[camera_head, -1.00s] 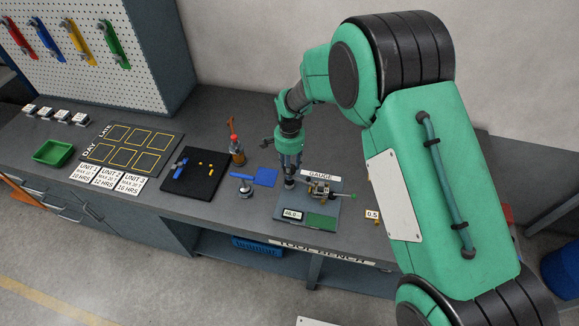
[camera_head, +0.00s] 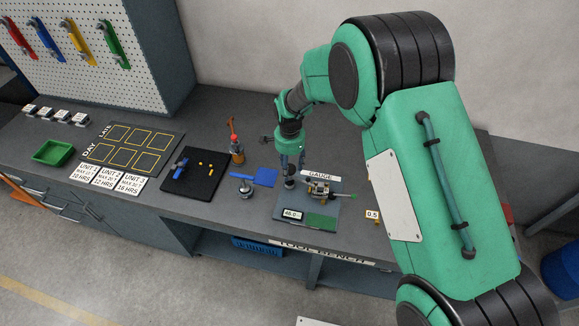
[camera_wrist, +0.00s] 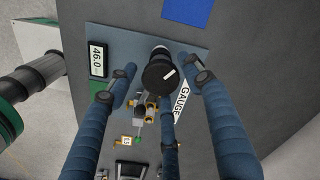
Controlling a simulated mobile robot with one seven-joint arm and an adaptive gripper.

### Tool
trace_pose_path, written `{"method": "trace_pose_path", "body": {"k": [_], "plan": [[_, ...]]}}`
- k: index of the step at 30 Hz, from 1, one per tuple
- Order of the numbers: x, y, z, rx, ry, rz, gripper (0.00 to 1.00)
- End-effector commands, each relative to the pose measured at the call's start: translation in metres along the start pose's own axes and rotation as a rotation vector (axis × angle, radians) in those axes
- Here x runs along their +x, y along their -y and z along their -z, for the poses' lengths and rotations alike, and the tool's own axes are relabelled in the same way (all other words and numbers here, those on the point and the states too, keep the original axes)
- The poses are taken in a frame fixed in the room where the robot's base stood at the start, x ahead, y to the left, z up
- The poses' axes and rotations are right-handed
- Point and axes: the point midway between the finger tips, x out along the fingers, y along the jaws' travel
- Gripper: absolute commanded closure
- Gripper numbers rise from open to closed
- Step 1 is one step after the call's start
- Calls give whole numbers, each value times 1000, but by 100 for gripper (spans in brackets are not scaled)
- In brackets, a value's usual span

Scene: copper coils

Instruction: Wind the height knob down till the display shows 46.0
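The height knob (camera_wrist: 161,74) is round and black with a white mark, and shows between my fingers in the wrist view. In the head view the knob (camera_head: 289,183) stands at the back left of the gauge plate (camera_head: 276,208). The display (camera_head: 292,214) at the plate's front left appears to read 46.0, and it reads 46.0 in the wrist view (camera_wrist: 98,59). My gripper (camera_head: 291,167) points down over the knob. Its blue fingers (camera_wrist: 162,82) are spread apart, with visible gaps to the knob, and hold nothing.
A brass and metal fixture (camera_head: 319,188) with a green-tipped rod stands right of the knob. The GAUGE sign (camera_head: 321,175) lies behind it.

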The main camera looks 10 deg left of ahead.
Motion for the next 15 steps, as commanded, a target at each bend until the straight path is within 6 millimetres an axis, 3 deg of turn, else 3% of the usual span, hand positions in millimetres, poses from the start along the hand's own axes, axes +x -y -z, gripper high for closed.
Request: {"method": "trace_pose_path", "body": {"k": [15], "plan": [[-9,2,0,-1,-1,3,44]]}}
